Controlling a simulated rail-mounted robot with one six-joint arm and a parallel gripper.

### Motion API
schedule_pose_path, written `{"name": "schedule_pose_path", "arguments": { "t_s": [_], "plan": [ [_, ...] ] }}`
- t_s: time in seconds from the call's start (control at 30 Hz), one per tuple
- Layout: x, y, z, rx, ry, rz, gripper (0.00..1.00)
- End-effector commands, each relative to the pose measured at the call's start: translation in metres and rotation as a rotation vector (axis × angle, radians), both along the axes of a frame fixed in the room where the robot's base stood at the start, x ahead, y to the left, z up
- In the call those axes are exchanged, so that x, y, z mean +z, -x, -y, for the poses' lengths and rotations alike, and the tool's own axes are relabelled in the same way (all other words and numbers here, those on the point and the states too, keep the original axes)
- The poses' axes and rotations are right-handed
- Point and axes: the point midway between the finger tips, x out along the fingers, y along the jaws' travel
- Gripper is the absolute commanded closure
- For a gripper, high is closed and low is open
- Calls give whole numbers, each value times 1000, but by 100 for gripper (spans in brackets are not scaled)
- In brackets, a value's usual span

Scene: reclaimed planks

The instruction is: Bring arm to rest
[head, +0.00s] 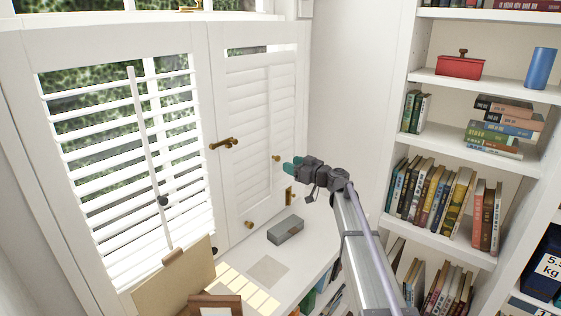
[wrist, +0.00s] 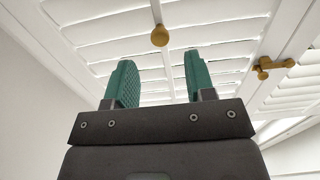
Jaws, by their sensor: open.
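My gripper (head: 292,164) is raised in front of the white shutters in the head view, above the window ledge. In the wrist view its two green fingers (wrist: 157,84) stand apart with nothing between them. A round brass knob (wrist: 159,36) on the shutter shows beyond the fingertips in the wrist view. In the head view a brass knob (head: 276,158) is just left of the fingertips. I cannot tell whether they touch. My arm reaches up from the lower right, bent at the wrist.
A louvred shutter (head: 262,135) with a brass handle (head: 224,144) stands behind my gripper. A grey box (head: 285,230) sits on the ledge (head: 235,262) below. A bookcase (head: 445,236) with books, a red box (head: 460,67) and a blue cylinder (head: 540,68) is at right.

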Motion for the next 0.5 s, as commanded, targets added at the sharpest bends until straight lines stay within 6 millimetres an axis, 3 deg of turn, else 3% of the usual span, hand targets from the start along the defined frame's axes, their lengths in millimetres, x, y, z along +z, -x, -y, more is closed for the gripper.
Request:
{"name": "schedule_pose_path", "arguments": {
  "t_s": [0.17, 0.5],
  "plan": [
    [0, 14, 16, 1, 0, 0, 50],
    [0, 14, 16, 2, -20, -23, 50]
  ]
}}
